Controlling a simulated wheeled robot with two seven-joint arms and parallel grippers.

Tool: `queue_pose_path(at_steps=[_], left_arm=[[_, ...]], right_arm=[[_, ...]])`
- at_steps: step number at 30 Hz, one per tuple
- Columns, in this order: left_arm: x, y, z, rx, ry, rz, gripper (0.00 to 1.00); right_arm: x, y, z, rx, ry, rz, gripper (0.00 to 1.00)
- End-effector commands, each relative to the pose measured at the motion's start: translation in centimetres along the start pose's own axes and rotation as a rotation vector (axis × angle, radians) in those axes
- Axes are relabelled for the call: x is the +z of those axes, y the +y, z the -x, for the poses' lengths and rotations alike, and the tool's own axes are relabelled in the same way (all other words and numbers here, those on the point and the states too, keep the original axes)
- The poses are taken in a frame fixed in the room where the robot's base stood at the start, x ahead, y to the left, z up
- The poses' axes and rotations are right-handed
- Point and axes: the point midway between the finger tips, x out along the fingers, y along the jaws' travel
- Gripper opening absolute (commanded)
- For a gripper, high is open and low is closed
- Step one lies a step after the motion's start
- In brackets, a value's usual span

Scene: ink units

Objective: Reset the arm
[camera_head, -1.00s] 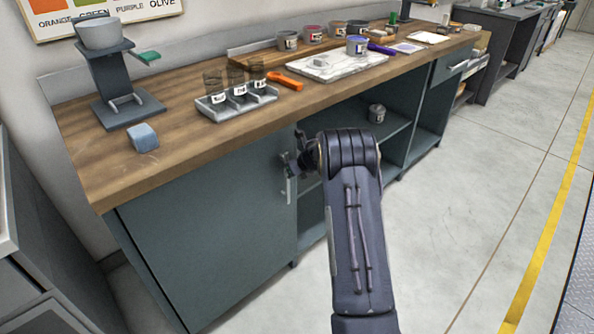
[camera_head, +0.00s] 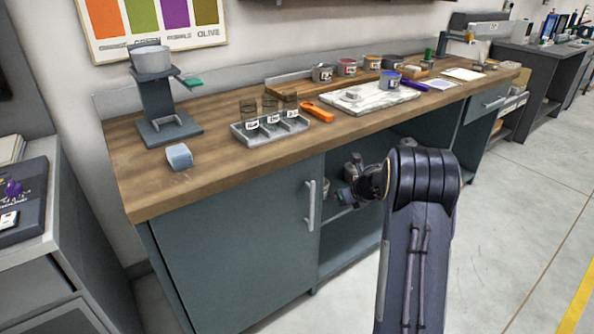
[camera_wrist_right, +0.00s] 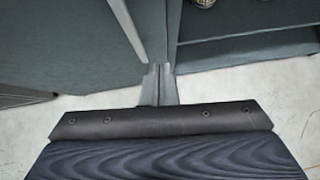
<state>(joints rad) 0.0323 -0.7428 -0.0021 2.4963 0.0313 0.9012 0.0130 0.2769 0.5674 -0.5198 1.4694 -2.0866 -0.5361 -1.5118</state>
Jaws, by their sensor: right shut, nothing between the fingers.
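My right arm rises from the lower right of the head view, in front of the bench. Its gripper (camera_head: 350,196) is in front of the open shelf space, to the right of the cabinet door's handle (camera_head: 310,205) and apart from it. In the right wrist view the two gripper fingers (camera_wrist_right: 159,78) are together with nothing between them. The cabinet door (camera_head: 235,240) looks closed. My left gripper is in neither view.
The wooden bench top (camera_head: 235,165) holds a stand (camera_head: 160,100), a blue block (camera_head: 179,157), a grey tray of cups (camera_head: 270,128), an orange tool (camera_head: 317,111), a marble slab (camera_head: 370,98) and several ink jars. Clear floor (camera_head: 500,230) lies to the right.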

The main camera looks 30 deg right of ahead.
Motion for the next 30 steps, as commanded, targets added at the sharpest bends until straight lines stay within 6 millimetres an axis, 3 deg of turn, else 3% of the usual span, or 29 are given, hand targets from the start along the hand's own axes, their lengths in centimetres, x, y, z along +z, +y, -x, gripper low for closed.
queue_pose_path(at_steps=[5,8,11,13,16,20,24,27,30], left_arm=[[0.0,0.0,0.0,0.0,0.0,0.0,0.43],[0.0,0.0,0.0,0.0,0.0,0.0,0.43],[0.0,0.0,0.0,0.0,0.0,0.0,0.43],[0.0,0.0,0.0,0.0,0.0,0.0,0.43],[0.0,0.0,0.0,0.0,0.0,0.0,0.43],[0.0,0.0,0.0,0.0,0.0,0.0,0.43],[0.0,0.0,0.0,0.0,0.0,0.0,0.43],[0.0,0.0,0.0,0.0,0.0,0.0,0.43],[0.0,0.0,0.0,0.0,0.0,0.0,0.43]], right_arm=[[0.1,0.0,0.1,-0.001,-0.002,-0.003,0.0],[1.3,0.1,1.1,-0.018,-0.048,-0.085,0.0],[4.0,0.2,4.2,-0.059,-0.169,-0.343,0.0],[5.8,0.5,7.6,-0.08,-0.281,-0.638,0.0],[6.4,1.5,13.0,-0.08,-0.407,-1.149,0.0],[3.2,5.0,18.6,-0.047,-0.434,-1.82,0.0],[-3.1,11.9,22.9,-0.048,-0.271,-2.469,0.0],[-7.2,16.6,24.8,-0.102,-0.106,-2.776,0.0],[-10.4,20.5,26.3,-0.179,0.051,-2.978,0.0]])
